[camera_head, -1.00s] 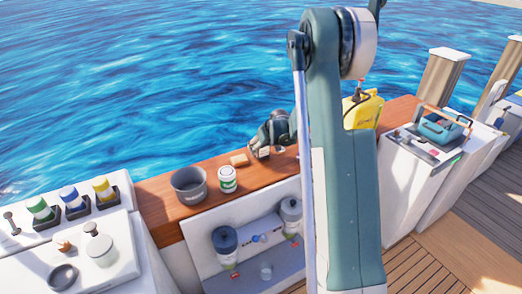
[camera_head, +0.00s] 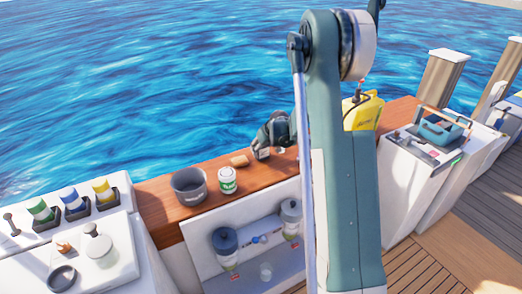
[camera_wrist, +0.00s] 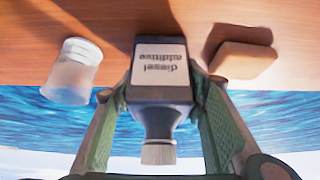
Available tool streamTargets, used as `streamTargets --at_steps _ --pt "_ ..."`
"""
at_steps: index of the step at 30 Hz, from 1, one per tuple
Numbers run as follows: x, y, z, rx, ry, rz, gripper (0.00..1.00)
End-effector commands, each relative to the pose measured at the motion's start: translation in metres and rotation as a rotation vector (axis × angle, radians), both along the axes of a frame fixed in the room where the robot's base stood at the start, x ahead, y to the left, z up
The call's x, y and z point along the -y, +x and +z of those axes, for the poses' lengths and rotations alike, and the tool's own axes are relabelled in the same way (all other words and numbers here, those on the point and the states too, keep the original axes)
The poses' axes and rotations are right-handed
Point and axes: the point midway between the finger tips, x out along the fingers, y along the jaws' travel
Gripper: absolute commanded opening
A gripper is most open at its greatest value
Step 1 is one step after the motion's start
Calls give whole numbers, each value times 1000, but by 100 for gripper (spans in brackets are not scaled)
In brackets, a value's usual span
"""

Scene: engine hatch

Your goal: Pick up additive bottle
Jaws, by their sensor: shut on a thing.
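The additive bottle (camera_wrist: 160,93) is dark with a pale "diesel additive" label and a ridged light cap. It appears upside down in the wrist view. My gripper (camera_wrist: 157,108) has green pads on both sides of the bottle and is shut on its body. In the head view my gripper (camera_head: 276,130) is over the wooden counter, with the small bottle (camera_head: 262,153) under it. The bottle's base is at or close to the wood; I cannot tell whether they touch.
On the wooden counter (camera_head: 210,203), a tan block (camera_head: 239,160), a white-green can (camera_head: 227,181) and a grey pot (camera_head: 189,185) stand left of the bottle. A translucent cup (camera_wrist: 73,72) is close to one finger. A yellow jug (camera_head: 362,110) stands farther right.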

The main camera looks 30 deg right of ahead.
Motion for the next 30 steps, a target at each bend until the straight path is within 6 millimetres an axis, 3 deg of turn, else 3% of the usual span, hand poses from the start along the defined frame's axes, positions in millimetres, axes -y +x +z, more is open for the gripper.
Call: streamTargets --at_steps 11,30 --pt "0 0 12 0 0 0 27" --pt "0 0 94 0 0 0 27"
